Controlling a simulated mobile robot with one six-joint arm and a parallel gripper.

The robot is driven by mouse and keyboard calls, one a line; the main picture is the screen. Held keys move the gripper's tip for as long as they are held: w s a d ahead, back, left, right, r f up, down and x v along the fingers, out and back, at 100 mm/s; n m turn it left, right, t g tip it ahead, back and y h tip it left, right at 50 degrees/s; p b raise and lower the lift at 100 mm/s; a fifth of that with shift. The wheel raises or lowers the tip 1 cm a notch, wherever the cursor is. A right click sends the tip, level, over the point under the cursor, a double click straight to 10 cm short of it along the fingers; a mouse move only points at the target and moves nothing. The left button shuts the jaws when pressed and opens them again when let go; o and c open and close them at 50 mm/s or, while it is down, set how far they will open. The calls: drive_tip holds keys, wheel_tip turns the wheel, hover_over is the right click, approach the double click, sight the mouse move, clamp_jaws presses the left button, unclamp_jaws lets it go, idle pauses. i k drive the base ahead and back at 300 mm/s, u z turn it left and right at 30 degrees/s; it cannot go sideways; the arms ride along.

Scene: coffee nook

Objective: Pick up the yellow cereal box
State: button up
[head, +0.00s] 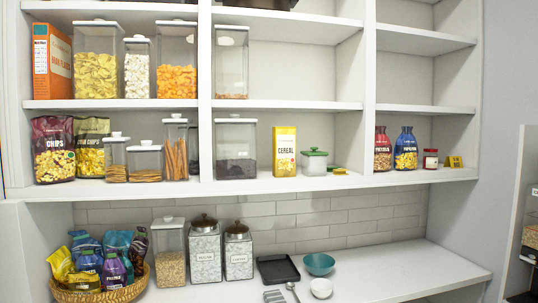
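The yellow cereal box (284,151) stands upright on the middle shelf (254,186), in the centre section of the white shelving. Its front with the word CEREAL faces me, and nothing covers it. A clear canister (236,147) with dark contents stands to its left, with a gap between them. A small jar with a green lid (314,161) stands close to its right. My gripper is not in view.
A small yellow and green item (340,171) lies right of the green-lidded jar. The shelf board above (288,104) limits height. On the counter below are a black tray (278,270), a teal bowl (318,264), a white bowl (321,288) and labelled canisters (205,255). The counter's right side is clear.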

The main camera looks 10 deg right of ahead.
sight(284, 139)
drive_tip(key=z, duration=0.25)
drive_tip(key=i, duration=0.55)
drive_tip(key=z, duration=0.35)
drive_tip(key=k, duration=0.1)
drive_tip(key=z, duration=0.1)
